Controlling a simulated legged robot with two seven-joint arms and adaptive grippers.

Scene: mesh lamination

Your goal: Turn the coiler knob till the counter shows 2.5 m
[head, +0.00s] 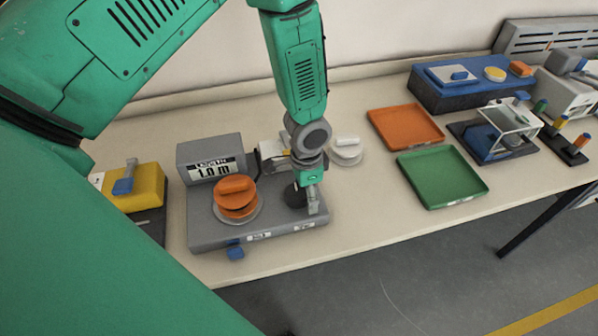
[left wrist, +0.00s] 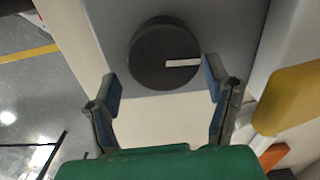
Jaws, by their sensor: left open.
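The coiler is a grey machine (head: 210,235) on the bench. Its counter (head: 214,170) reads what looks like 1.0 m. A dark round knob (head: 295,196) sits on the right part of its base, partly hidden by my left gripper (head: 314,200). In the left wrist view the dark knob (left wrist: 150,52) has a white pointer line directed right. My left gripper also shows in that view (left wrist: 163,85), with its fingers spread wide and nothing between them. The knob appears just beyond the fingertips, not clasped. My right gripper is not in view.
An orange spool (head: 236,190) stands on the coiler base, left of the knob. A white round piece (head: 346,151), orange tray (head: 405,126) and green tray (head: 443,177) are to the right. A yellow block (head: 140,188) is at left. A blue tab (head: 236,253) sticks out in front.

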